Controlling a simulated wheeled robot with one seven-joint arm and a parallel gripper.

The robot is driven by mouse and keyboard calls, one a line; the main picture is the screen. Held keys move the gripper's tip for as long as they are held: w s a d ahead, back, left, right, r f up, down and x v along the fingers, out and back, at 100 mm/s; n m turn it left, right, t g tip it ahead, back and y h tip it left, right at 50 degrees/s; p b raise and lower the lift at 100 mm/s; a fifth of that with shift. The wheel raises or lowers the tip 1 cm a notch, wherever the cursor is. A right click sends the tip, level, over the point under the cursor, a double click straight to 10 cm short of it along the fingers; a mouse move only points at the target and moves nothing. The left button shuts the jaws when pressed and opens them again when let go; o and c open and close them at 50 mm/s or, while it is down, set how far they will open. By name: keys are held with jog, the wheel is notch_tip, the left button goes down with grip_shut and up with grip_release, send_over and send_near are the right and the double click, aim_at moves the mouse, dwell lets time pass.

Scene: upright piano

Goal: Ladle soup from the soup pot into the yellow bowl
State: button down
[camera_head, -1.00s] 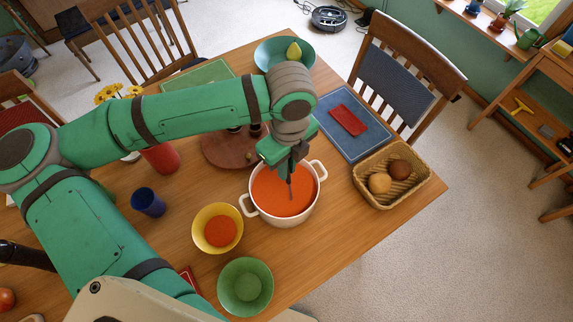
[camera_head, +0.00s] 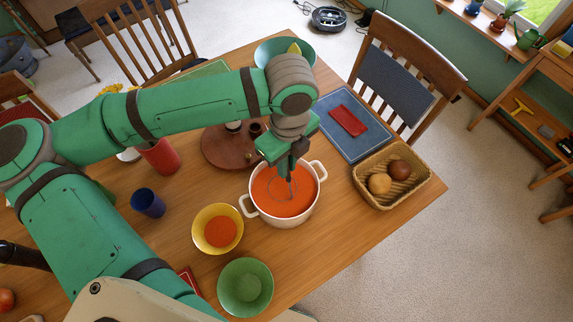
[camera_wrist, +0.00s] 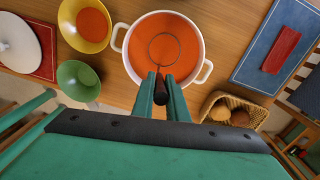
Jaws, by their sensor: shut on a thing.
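The white soup pot (camera_head: 253,208) stands on the table, full of orange-red soup; it also shows in the wrist view (camera_wrist: 197,66). My gripper (camera_head: 287,160) is above the pot, its fingers (camera_wrist: 162,92) shut on the dark handle of the ladle (camera_wrist: 160,88). The ladle hangs down into the pot, and the round outline of its bowl shows at the soup surface. How deep it sits is hard to tell. The yellow bowl (camera_head: 201,217) stands left of the pot and holds some orange-red soup; it also shows in the wrist view (camera_wrist: 66,22).
A green bowl (camera_head: 260,274) stands in front of the yellow bowl. A blue cup (camera_head: 148,203) and red cup (camera_head: 160,157) are to the left. A bread basket (camera_head: 413,190) and blue mat with a red napkin (camera_head: 348,120) are right of the pot. A brown round board (camera_head: 222,154) lies behind.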

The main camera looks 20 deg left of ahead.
jog(key=shift+r, duration=6.25)
